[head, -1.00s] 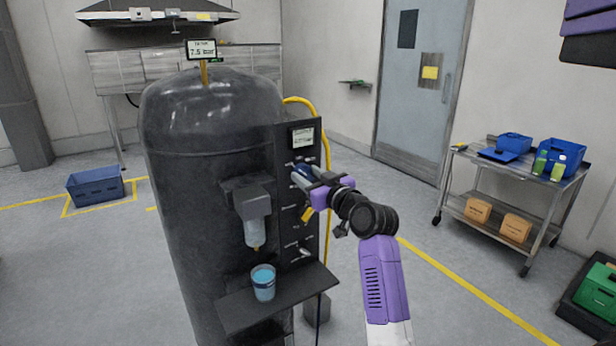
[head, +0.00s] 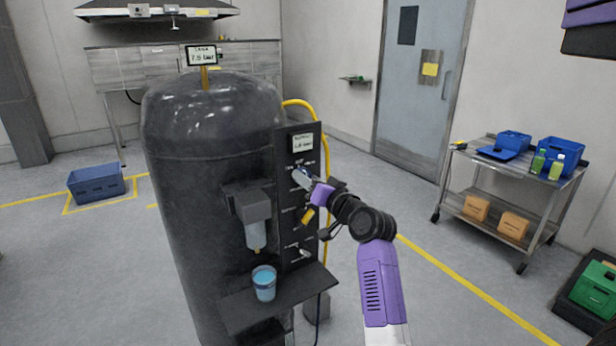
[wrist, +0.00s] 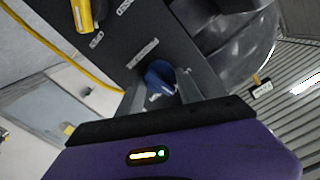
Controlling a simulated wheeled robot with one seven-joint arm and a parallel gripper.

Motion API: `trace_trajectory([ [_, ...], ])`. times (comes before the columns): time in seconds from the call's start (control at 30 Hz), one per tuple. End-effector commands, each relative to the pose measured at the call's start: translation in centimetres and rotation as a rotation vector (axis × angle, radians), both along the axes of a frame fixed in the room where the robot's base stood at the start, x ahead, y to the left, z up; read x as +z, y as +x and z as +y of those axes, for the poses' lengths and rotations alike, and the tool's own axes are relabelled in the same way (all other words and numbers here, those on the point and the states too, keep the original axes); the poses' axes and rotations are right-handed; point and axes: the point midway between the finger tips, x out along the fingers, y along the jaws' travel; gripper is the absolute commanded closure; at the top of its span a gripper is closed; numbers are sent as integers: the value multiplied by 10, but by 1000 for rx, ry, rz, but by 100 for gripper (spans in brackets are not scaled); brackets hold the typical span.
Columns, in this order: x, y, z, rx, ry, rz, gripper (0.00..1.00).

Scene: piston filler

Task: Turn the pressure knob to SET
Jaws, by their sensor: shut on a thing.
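The pressure knob is a blue knob (wrist: 160,76) on the dark control panel (wrist: 125,35), between my fingers in the wrist view. My gripper (wrist: 161,88) is shut on it, with one finger on each side. In the head view my gripper (head: 305,180) reaches the upper part of the panel (head: 284,230) from the right and mostly hides the knob. A white label strip (wrist: 142,53) lies beside the knob. The panel lettering is too small to read, so I cannot tell which mark the knob points at.
A small display (head: 303,143) sits above the knob. A yellow handle (head: 307,215) and other controls are below it. A shelf (head: 310,288) juts out under the panel, holding a cup of blue liquid (head: 264,284). A yellow hose (head: 328,190) runs behind the panel.

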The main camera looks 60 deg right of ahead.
Motion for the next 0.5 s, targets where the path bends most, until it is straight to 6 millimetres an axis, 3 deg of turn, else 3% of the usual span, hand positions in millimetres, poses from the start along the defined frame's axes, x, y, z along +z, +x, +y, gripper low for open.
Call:
trace_trajectory([
  [0.5, 0, -1, -1, -1, 150, -92, 98],
])
